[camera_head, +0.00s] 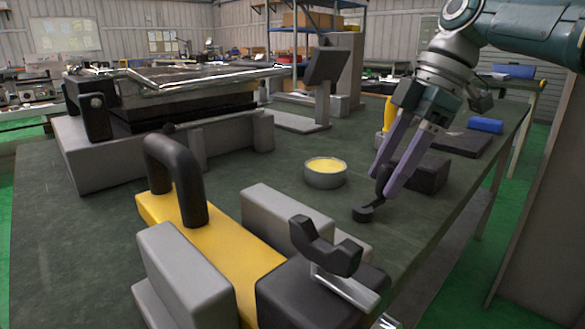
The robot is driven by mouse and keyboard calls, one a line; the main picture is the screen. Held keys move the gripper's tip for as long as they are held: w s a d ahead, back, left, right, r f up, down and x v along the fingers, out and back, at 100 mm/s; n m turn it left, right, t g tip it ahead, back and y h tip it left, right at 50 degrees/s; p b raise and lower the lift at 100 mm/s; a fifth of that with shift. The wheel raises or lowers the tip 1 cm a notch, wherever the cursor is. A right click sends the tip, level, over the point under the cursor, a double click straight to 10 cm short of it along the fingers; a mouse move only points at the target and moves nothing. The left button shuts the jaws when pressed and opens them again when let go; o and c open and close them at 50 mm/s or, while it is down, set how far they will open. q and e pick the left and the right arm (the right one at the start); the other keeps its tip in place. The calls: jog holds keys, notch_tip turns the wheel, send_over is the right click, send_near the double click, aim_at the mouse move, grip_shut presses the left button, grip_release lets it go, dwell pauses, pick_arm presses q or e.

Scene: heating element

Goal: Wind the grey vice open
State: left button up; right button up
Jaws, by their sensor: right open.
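The grey vice stands in the foreground, with one grey jaw (185,275) at the front left and the other (305,220) behind it. Between them lies a yellow body (255,278) with a black arched handle (178,172) and a black front end. My right gripper (380,187) points down at the right of the table, its two purple fingers open. A black crank-like piece (363,214) is at the fingertips, its upright part between or just behind them; I cannot tell if they touch. Whether this piece joins the vice is hidden. My left gripper is not in view.
A round tin with yellow contents (326,172) stands left of my right gripper. A dark block (425,172) sits just behind its fingers. A large grey-based machine (215,150) fills the back left. The table's right edge is close to the gripper. The left tabletop (60,240) is clear.

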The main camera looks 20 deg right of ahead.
jog(key=p+v, duration=0.1)
jog(key=v, duration=0.8)
jog(key=shift+p, duration=0.35)
jog(key=shift+a, duration=0.1)
